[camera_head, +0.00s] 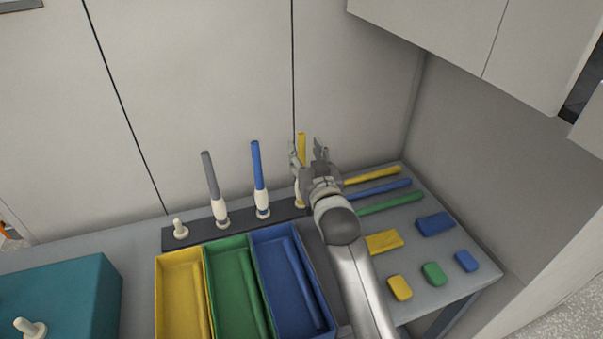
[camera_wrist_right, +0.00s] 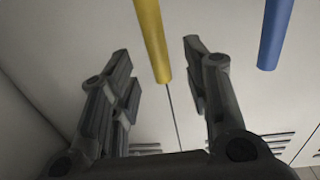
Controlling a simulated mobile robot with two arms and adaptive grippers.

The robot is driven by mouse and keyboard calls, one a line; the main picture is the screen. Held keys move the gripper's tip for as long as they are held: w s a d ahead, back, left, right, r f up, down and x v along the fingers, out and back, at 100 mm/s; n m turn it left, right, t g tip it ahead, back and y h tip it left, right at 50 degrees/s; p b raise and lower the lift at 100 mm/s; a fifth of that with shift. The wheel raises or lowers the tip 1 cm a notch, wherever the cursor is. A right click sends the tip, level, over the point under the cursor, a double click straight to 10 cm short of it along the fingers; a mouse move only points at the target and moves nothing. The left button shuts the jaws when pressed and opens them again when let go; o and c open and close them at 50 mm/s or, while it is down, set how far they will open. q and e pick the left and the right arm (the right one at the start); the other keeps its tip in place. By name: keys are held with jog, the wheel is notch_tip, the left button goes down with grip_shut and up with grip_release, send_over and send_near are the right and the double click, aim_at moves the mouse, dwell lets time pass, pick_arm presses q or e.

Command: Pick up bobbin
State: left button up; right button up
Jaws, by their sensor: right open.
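A yellow rod (camera_head: 302,146) stands upright on a white base (camera_head: 300,202) at the right end of a dark rack (camera_head: 238,228). My right gripper (camera_head: 308,149) is open, with its fingers around or just in front of the yellow rod. In the right wrist view my gripper (camera_wrist_right: 158,75) is open, and the yellow rod (camera_wrist_right: 152,40) shows between its fingers without visible contact. A blue rod (camera_head: 257,165) and a grey rod (camera_head: 209,175) stand on similar white bobbin-like bases. A white bobbin-like piece without a rod (camera_head: 180,230) stands at the rack's left end. My left gripper is out of view.
Yellow (camera_head: 160,290), green (camera_head: 209,268) and blue (camera_head: 262,272) trays lie in front of the rack. A teal box (camera_head: 95,295) with a white piece (camera_head: 28,327) stands left. Rods and blocks lie right. The wall (camera_head: 230,60) is close behind.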

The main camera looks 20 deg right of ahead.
aim_at(303, 146)
jog(key=shift+w+d+p, duration=0.1)
jog(key=shift+w+p, duration=0.25)
jog(key=shift+w, duration=1.85)
grip_shut()
